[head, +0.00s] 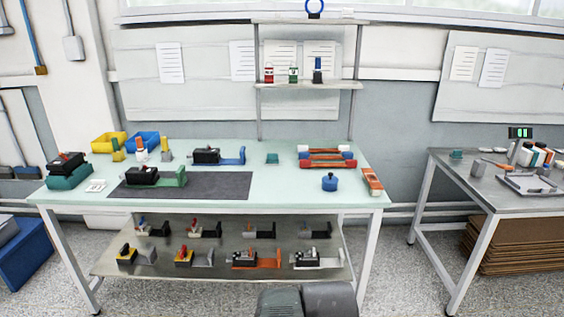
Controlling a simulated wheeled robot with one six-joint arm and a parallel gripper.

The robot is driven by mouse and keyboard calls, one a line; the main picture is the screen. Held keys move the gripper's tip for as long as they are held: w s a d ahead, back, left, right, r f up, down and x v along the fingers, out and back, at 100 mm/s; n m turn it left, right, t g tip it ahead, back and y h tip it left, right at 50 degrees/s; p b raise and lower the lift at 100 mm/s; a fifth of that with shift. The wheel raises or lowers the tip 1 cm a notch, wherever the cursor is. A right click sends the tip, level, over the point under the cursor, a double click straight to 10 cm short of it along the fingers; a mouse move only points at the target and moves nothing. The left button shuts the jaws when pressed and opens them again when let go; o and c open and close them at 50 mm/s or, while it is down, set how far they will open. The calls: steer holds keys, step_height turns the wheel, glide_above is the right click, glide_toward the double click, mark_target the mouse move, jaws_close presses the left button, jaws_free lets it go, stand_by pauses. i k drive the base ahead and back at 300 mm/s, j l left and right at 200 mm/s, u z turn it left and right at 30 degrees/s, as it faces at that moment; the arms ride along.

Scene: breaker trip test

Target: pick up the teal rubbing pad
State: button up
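A small teal block (272,158), which looks like the rubbing pad, sits on the pale green top of the main bench (240,180), right of centre towards the back. It stands apart from the things around it. A second, similar small teal block (456,154) sits at the back left of the grey table on the right. I cannot tell from their looks which one is the rubbing pad. My gripper is not in view; only dark grey parts of my own body show at the bottom edge.
Left of the pad is a black breaker with a blue bracket (206,156). Right are stacked orange and blue bars (327,157), a blue round pot (329,182) and an orange-red box (372,181). A dark mat (225,186) lies in front; shelf posts rise behind.

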mark_target(273, 159)
steer(key=i+u, duration=0.25)
steer(key=i, duration=0.25)
steer(key=i+l+u, duration=0.15)
steer(key=i+u, duration=0.15)
steer(key=i, duration=0.2)
steer(key=i+l+u, duration=0.25)
steer(key=i, duration=0.25)
steer(key=i+l+u, duration=0.25)
steer(key=i, duration=0.25)
